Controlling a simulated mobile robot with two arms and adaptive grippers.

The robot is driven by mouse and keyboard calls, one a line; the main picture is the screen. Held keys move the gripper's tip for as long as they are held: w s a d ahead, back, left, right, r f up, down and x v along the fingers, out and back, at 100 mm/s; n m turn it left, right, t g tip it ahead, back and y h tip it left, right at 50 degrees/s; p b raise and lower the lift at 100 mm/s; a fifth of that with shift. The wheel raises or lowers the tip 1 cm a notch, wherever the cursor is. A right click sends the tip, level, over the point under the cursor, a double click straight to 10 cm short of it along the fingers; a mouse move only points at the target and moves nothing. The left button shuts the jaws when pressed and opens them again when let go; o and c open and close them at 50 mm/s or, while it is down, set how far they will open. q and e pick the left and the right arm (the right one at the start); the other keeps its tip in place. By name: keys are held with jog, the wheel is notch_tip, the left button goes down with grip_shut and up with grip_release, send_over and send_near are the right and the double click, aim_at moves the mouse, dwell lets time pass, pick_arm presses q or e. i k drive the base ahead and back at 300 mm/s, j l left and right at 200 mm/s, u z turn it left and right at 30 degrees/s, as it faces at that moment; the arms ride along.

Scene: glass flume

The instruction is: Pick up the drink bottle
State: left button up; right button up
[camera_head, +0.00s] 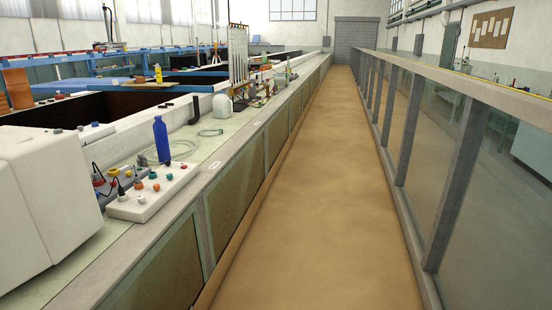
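A blue bottle (161,140) stands upright on the long counter at the left, just behind a white control panel; it looks like the drink bottle. Its base is partly hidden by the panel's back edge. A small yellow bottle (158,74) stands farther back at the left. Neither of my grippers shows in the head view.
The white panel (150,194) carries coloured knobs. A large white box (40,205) fills the near left. A sandy floor channel (310,200) runs clear between the counter and the glass wall (430,150).

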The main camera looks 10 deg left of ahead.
aim_at(160, 126)
jog(key=i+l, duration=0.1)
jog(key=i, duration=0.75)
jog(key=i+u, duration=0.1)
jog(key=i, duration=0.7)
